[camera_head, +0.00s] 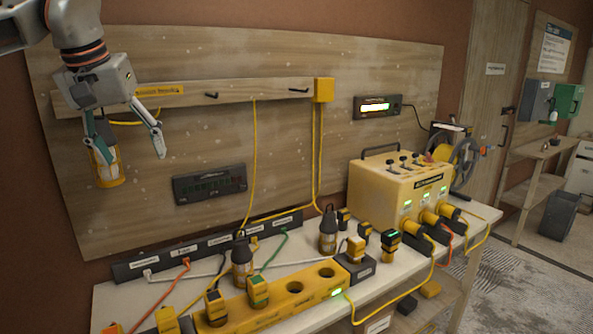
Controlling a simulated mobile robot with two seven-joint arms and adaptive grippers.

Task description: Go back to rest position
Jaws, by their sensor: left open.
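My left arm comes in at the upper left. My left gripper (126,143) points down with its two fingers spread wide. It is in front of the wooden wall board (290,130), near the left end of the hook rail (225,90). A yellow and dark lantern (109,168) hangs behind and just below the left finger, which partly covers its top. I cannot tell whether finger and lantern touch. Nothing shows between the fingertips. My right gripper is not in view.
The workbench (400,285) below holds a yellow charging strip (275,300), two dark lanterns (328,230), a yellow power box (385,190) and several plugs and cables. A yellow cable (254,150) hangs from the rail. A dark display panel (209,184) is right of the hanging lantern.

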